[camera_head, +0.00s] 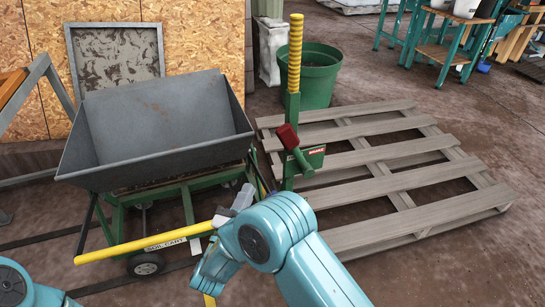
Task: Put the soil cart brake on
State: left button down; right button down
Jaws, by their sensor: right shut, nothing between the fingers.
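The soil cart (150,125) stands at the left, with a grey tilted hopper on a green frame. My right gripper (240,200) is shut and empty, in front of the cart's right side, below and left of the lever. It hides part of the bar. My left gripper is out of view.
A wooden pallet (400,185) lies on the floor at the right. A green pot (318,75) stands behind the lever. A screen frame (115,55) leans on the board wall behind the cart. Teal workbenches (440,50) stand at the back right.

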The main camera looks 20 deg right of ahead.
jog(key=s+d+p+x, duration=0.2)
jog(key=p+x, duration=0.7)
jog(key=x, duration=0.4)
jog(key=shift+r, duration=0.3)
